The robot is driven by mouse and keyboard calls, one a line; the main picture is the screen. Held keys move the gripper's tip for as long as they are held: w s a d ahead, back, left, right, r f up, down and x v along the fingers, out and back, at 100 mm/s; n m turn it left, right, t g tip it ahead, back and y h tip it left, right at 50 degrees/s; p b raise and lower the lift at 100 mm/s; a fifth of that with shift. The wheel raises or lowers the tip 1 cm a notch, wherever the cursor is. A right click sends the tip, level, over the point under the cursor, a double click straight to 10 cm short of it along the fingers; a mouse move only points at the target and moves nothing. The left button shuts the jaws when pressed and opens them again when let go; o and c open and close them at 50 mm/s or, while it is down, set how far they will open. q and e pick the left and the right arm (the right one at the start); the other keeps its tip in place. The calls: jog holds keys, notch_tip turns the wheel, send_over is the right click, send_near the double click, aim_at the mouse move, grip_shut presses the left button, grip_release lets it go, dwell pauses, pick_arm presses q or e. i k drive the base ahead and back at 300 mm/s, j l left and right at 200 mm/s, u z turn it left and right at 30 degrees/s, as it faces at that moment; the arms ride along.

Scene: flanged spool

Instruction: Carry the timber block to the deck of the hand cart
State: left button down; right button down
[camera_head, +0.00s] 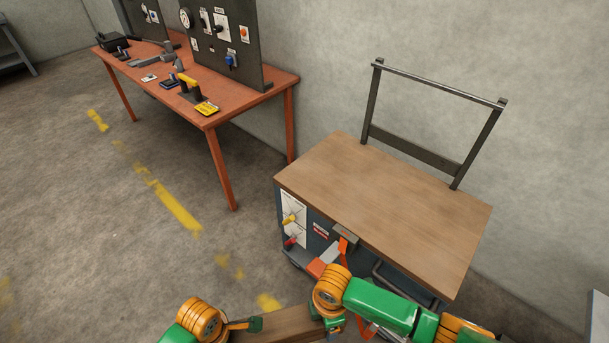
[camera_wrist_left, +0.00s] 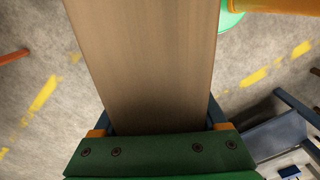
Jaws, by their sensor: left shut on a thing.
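The timber block (camera_head: 278,325) is a long brown beam at the bottom of the head view, off the floor and in front of the hand cart. My left gripper (camera_head: 245,325) is shut on its left part. In the left wrist view the block (camera_wrist_left: 145,60) runs up between the fingers of my left gripper (camera_wrist_left: 160,128). My right gripper (camera_head: 330,322) is at the block's right end; its jaws are too hidden to tell open from shut. The hand cart has a bare, flat wooden deck (camera_head: 390,205) and an upright dark handle (camera_head: 440,85) at its back edge.
A red-orange bench (camera_head: 215,112) with a dark panel (camera_head: 222,45) and several small tools stands at the back left. A grey wall rises behind the cart. The cart's front carries labels and small handles (camera_head: 293,222). The floor at left is open, with worn yellow lines.

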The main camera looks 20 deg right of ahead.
aim_at(365, 223)
jog(key=i+z, duration=0.45)
jog(key=i+j+z, duration=0.25)
jog(key=i+z, duration=0.45)
jog(key=z, duration=0.25)
jog(key=i+z, duration=0.2)
jog(key=z, duration=0.25)
